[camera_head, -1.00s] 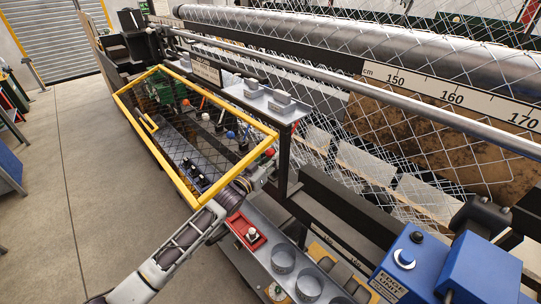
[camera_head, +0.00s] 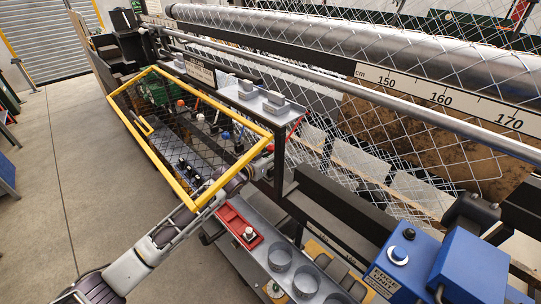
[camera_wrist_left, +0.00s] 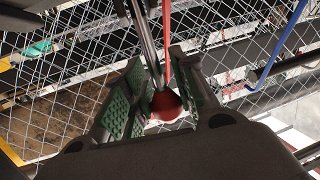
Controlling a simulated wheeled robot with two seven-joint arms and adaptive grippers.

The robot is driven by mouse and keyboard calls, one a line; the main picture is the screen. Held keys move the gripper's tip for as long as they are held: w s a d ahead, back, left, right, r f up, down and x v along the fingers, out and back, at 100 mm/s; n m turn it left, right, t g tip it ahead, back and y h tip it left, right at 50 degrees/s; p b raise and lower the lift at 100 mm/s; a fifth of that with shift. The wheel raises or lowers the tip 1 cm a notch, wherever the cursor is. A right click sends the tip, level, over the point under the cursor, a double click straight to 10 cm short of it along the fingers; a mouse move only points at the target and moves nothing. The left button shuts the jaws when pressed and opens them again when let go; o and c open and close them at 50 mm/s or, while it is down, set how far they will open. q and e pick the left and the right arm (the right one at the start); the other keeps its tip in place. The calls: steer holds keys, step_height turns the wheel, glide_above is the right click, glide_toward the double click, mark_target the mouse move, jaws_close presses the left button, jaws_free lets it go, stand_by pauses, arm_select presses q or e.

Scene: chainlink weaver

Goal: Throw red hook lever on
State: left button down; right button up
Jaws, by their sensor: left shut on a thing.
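The red knob (camera_wrist_left: 166,105) of the red hook lever sits between the green-padded fingers of my left gripper (camera_wrist_left: 160,100) in the left wrist view. The gripper is shut on it, and a thin red rod rises behind the knob. In the head view the red knob (camera_head: 270,148) shows at the right corner of the yellow-framed mesh guard (camera_head: 152,165). My left gripper (camera_head: 258,165) reaches it from the lower left, past the guard's near corner. The lever's lower part is hidden. My right gripper is not in view.
Levers with white, orange and blue knobs (camera_head: 226,135) stand behind the mesh. A red switch box (camera_head: 240,224) and metal cups (camera_head: 280,258) are on the bench right of my arm. A blue edge unit (camera_head: 404,260) is at the lower right. Open floor lies left.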

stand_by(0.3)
arm_select(q)
steer(key=c, duration=1.1)
jaws_free()
steer(key=shift+s, duration=0.1)
steer(key=shift+v, duration=3.6)
steer(key=shift+r, duration=0.1)
